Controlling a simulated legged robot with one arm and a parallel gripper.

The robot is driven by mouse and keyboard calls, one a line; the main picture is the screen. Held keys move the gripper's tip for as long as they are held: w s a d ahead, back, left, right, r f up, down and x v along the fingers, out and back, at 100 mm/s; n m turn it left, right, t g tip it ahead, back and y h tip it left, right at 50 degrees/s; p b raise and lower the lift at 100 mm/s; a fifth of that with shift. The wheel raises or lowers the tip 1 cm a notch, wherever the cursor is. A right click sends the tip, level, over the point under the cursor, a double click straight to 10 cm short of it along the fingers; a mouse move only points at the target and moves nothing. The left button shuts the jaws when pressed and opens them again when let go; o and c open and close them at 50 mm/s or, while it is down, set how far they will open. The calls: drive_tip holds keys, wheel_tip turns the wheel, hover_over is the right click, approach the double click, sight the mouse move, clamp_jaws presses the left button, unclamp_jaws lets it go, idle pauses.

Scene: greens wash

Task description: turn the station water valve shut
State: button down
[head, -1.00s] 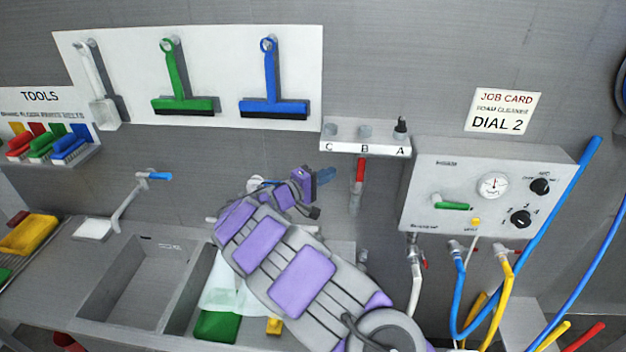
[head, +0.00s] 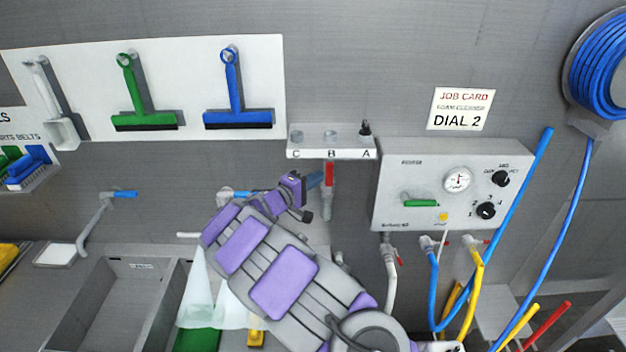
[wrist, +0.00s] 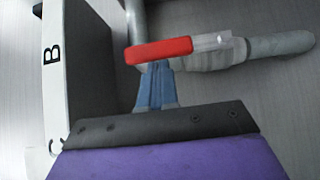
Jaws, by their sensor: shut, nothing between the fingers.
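A valve with a red lever (head: 329,174) is on a grey wall pipe (head: 327,206) below the shelf marked C, B, A. The red lever lies in line with the pipe. In the wrist view the red lever (wrist: 160,50) crosses just beyond my fingertips, with the pipe (wrist: 270,48) running off to the right. My gripper (head: 316,180) is shut and empty, just left of the lever in the head view. Its blue fingers (wrist: 156,88) point at the lever in the wrist view; I cannot tell whether they touch it.
The shelf (head: 308,154) is close above my gripper. A control box (head: 400,165) with a green lever (head: 421,203), gauge and two knobs is to the right, hoses below. A sink (head: 110,300) is at lower left. A blue-handled tap (head: 124,194) is on the left wall.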

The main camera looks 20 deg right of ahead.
sight(328, 177)
drive_tip(key=shift+s+d+r+m+y+b, duration=0.15)
drive_tip(key=shift+d+m+y+b, duration=0.2)
drive_tip(key=shift+b, duration=0.35)
drive_tip(key=d+m+y+b, duration=0.1)
drive_tip(key=b, duration=0.1)
drive_tip(key=s+d+m+g+y+b, duration=0.1)
drive_tip(key=d+b, duration=0.1)
drive_tip(key=b, duration=0.1)
drive_tip(key=shift+r, duration=0.2)
drive_tip(key=s+d+f+m+t+y, duration=0.1)
drive_tip(key=s+d+f+m+y, duration=0.1)
drive_tip(key=d+f+m+y, duration=0.2)
drive_tip(key=shift+s+d+f+m+y, duration=0.3)
drive_tip(key=shift+d+m+y, duration=1.25)
drive_tip(key=shift+y, duration=1.8)
drive_tip(key=shift+d+f+n, duration=0.2)
drive_tip(key=shift+d+n, duration=0.2)
